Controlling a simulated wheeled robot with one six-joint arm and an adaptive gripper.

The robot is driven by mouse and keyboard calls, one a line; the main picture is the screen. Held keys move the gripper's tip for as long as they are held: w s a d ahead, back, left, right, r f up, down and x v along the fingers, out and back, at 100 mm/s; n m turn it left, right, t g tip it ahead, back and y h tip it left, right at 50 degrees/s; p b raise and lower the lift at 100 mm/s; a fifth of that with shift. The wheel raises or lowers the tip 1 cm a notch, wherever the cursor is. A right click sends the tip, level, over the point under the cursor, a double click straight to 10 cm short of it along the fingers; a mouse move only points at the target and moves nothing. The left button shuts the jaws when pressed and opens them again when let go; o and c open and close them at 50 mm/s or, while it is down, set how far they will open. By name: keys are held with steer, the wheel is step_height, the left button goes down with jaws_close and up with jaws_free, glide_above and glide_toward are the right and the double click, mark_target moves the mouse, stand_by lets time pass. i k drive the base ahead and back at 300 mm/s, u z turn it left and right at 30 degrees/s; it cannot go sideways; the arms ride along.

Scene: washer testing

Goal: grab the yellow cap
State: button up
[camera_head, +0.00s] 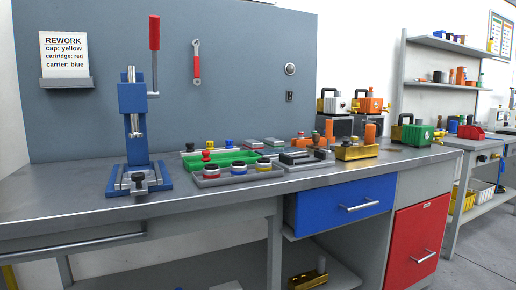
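A small yellow piece (209,144), likely the yellow cap, stands in the back row of parts on the workbench, left of a small blue piece (229,142). Its exact shape is too small to tell. A green tray (235,158) lies between the two rows. A note (63,54) on the back panel reads cap: yellow, cartridge: red, carrier: blue. My gripper is not in view.
A blue press (134,125) with a red handle stands left of the trays. The bench's front strip (330,176) is mostly clear. A blue drawer (345,207) is below.

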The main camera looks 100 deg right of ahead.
mark_target(211, 144)
steer(key=z, duration=2.05)
